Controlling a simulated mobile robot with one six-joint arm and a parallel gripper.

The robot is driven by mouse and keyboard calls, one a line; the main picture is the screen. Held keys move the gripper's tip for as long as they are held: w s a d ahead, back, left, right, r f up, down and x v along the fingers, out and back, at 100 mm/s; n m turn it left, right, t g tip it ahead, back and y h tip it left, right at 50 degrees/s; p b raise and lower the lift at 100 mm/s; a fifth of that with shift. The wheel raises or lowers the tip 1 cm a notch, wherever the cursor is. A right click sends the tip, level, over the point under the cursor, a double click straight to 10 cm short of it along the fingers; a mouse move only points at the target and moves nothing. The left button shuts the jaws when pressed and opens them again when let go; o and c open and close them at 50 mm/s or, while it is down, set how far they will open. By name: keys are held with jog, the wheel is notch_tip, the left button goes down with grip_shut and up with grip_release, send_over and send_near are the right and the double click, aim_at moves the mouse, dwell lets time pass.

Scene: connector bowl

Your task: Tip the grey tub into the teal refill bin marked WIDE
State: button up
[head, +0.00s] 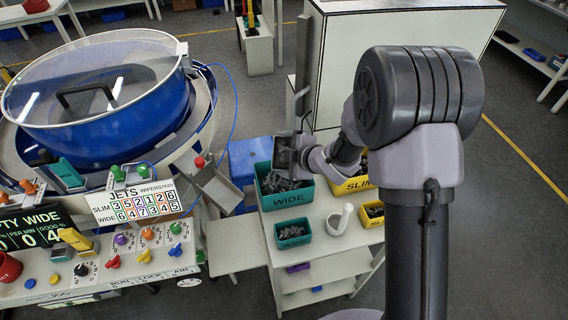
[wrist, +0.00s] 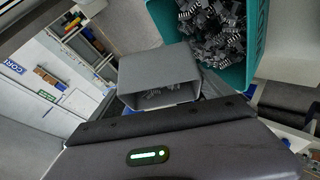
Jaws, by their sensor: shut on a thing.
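The grey tub (wrist: 150,70) is in my gripper, tilted, with its mouth facing the wrist camera and a few small connectors low inside. No connectors are seen falling.
A smaller teal WIDE bin (head: 294,243) stands in front, with yellow bins (head: 352,185) marked SLIM to the right. A white cup with a handle (head: 337,222) stands between. The blue bowl feeder (head: 110,120) and its metal chute (head: 216,188) are left.

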jog(key=b, duration=0.2)
jog(key=shift+f+t+b, duration=0.35)
jog(key=shift+f+t, duration=0.05)
jog(key=n+t+b, duration=0.1)
jog(key=b, duration=0.5)
jog(key=t+b, duration=0.2)
jog(key=b, duration=0.4)
jog(key=shift+w+n+y+b, duration=0.15)
jog(key=shift+n+y+b, duration=0.15)
jog(key=shift+n, duration=0.1)
jog(key=shift+b, duration=0.65)
jog(key=shift+r+n+t+y, duration=0.4)
jog(key=shift+n+t, duration=0.2)
jog(key=shift+t, duration=0.6)
